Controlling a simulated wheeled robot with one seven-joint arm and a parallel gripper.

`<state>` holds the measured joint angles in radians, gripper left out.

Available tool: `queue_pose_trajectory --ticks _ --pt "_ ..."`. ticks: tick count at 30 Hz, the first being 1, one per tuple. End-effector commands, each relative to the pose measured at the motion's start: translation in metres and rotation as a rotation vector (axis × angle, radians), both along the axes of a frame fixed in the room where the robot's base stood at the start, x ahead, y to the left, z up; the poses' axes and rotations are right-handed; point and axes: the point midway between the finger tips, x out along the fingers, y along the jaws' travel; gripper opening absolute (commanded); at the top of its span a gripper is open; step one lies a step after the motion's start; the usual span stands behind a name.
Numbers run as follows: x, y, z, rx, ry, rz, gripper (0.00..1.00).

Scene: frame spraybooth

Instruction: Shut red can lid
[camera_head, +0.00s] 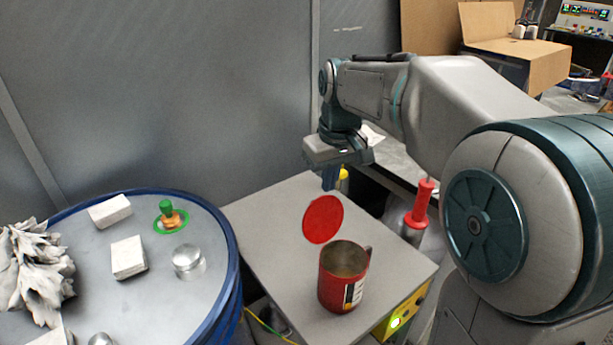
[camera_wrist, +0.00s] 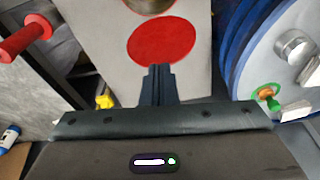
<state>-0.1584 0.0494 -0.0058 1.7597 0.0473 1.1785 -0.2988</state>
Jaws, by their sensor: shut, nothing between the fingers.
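The red can (camera_head: 343,278) stands upright on a grey table top, open at the top, with a handle at its right. Its round red lid (camera_head: 323,219) stands raised at the far left of the can's rim. My gripper (camera_head: 330,180) is shut and empty, above and behind the lid. In the wrist view the shut fingers (camera_wrist: 158,72) point at the lid (camera_wrist: 162,41), overlapping its lower edge; I cannot tell if they touch it. The can's opening (camera_wrist: 150,4) is partly cut off at the top of that view.
A blue-rimmed drum (camera_head: 226,235) at left holds white blocks (camera_head: 128,257), a metal cap (camera_head: 187,259) and a green-orange piece (camera_head: 168,215). A red-handled thing (camera_head: 420,205) stands right of the table (camera_head: 280,225). A grey wall (camera_head: 180,90) is behind.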

Motion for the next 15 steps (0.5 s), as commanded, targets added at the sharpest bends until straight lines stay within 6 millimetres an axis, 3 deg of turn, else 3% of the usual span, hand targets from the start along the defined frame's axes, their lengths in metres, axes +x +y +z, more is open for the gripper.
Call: queue_pose_trajectory --ticks 1,6,15 --pt "0.019 0.011 0.005 -0.001 0.008 0.043 0.0" --pt "0.057 0.037 0.012 -0.003 0.025 0.154 0.0" --pt "0.076 0.053 0.005 -0.003 0.034 0.216 0.0"
